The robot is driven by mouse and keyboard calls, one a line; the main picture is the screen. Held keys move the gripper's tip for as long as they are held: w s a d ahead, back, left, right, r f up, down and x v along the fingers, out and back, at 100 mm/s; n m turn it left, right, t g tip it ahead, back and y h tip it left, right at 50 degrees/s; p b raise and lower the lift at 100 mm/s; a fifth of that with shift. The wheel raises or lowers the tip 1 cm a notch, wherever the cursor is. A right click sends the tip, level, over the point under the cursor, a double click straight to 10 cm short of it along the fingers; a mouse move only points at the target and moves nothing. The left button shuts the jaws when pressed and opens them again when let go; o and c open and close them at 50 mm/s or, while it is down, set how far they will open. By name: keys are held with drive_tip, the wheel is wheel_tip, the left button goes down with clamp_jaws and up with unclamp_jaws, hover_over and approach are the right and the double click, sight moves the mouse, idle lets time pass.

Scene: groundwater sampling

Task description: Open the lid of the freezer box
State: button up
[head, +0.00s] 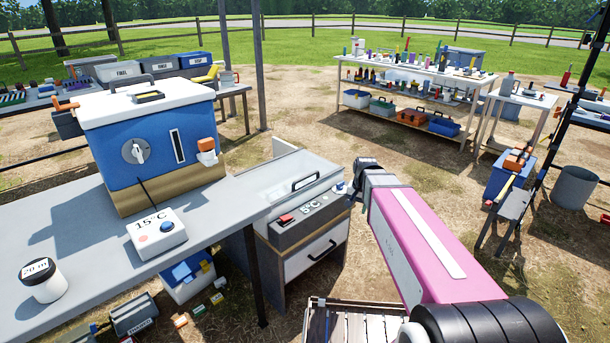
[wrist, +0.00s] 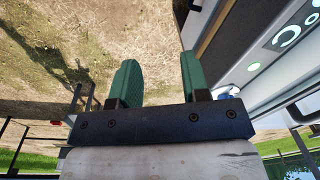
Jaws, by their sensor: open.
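A low white and grey chest marked 5°C (head: 310,225) stands beside the grey bench; it looks like the freezer box. Its white lid (head: 290,190) carries a dark bar handle (head: 305,180) and appears shut. A red switch and a blue knob show on its front panel. My gripper (wrist: 157,82) has two green fingers spread apart with nothing between them. In the head view my arm's end is just right of the chest, and the fingers are hidden there. A grey panel with lit round markings (wrist: 285,38) lies right of the fingers in the wrist view.
A blue box with a white lid (head: 150,150) and a 15°C controller (head: 158,232) stand on the grey bench (head: 80,285), with a white jar (head: 43,280) at its front left. Loaded shelves (head: 415,75) stand behind. Open ground lies beyond the chest.

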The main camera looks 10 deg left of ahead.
drive_tip(key=w+a+r+m, duration=0.3)
drive_tip(key=w+a+r, duration=0.65)
drive_tip(key=a, duration=0.25)
drive_tip(key=m+y, duration=0.1)
drive_tip(key=m, duration=0.1)
approach(307, 176)
drive_tip(key=shift+t, duration=0.3)
drive_tip(key=f, duration=0.3)
drive_tip(key=a+f, duration=0.1)
drive_tip(key=f, duration=0.4)
drive_tip(key=shift+w+a+f, duration=0.2)
drive_tip(key=shift+w+f, duration=0.15)
drive_tip(key=shift+f, duration=0.05)
clamp_jaws()
drive_tip(key=shift+a, duration=0.1)
